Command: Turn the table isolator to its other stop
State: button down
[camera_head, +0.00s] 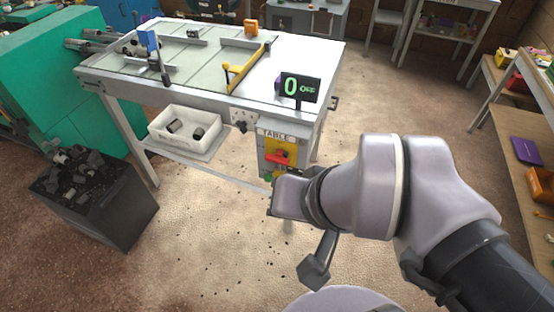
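The table isolator is a red handle (278,158) on a yellow plate, on a grey box (268,140) labelled TABLE under the table's front edge. The red handle lies roughly level, slightly tilted. My gripper (274,198) is just below and in front of the box, apart from the handle as far as I can see. My own wrist hides most of its fingers, so I cannot see whether they are open or shut. A small display (299,88) on the table above reads 0 and OFF in green.
The white-topped table (310,50) carries yellow and blue fittings. A white bin (185,130) with dark pieces sits on its lower shelf. A dark crate of scrap (95,205) and a green machine (45,75) stand at left. Floor right of the table is clear.

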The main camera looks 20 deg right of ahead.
aim_at(279, 157)
jog(key=i+j+z, duration=0.25)
jog(key=j+z, duration=0.15)
jog(key=j, duration=0.4)
jog(key=i+j+z, duration=0.15)
jog(key=j+z, duration=0.3)
jog(key=j, duration=0.35)
jog(key=j+z, duration=0.4)
jog(key=j, duration=0.4)
